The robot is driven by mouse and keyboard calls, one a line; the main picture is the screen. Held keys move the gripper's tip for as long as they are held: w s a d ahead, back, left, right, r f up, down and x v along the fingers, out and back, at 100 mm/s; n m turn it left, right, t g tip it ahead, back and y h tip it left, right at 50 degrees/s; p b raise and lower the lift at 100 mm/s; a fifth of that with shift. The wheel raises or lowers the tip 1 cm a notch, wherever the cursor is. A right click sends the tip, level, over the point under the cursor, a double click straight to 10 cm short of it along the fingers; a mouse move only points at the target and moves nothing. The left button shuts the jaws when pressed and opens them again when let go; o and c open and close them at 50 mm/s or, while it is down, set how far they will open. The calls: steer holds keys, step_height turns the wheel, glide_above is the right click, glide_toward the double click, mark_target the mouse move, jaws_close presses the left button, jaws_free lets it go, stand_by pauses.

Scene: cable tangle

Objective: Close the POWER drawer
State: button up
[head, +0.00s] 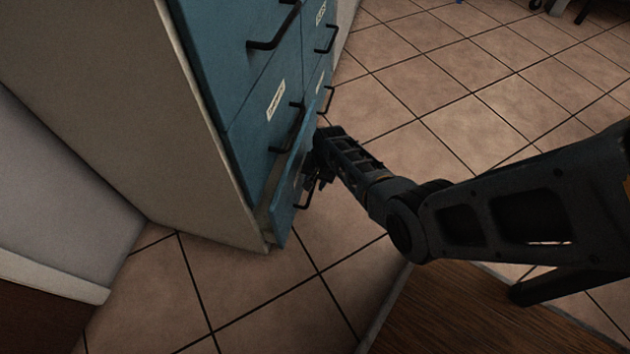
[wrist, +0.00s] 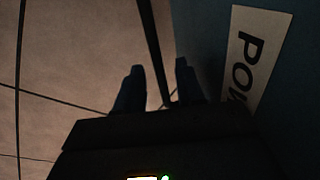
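The POWER drawer (head: 284,208) is the lowest blue drawer of the cabinet in the head view, and its front stands out from the cabinet body. Its white label, reading "POW" with the rest cut off, fills the right of the wrist view (wrist: 248,62). Its dark handle (head: 304,204) is partly hidden by my gripper (head: 319,184). In the wrist view, the two fingers of my gripper (wrist: 157,76) are apart, with a dark bar, apparently the handle (wrist: 152,40), running between them. Gaps show beside the bar. I cannot tell whether a finger touches it.
The cabinet (head: 215,150) has several other blue drawers with black handles, which look shut. Tiled floor (head: 460,110) lies open to the right. A wooden surface (head: 470,310) is at the bottom right, and a white wall (head: 60,190) is at the left.

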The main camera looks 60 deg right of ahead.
jaws_close()
stand_by(0.3)
steer(key=shift+w, duration=0.1)
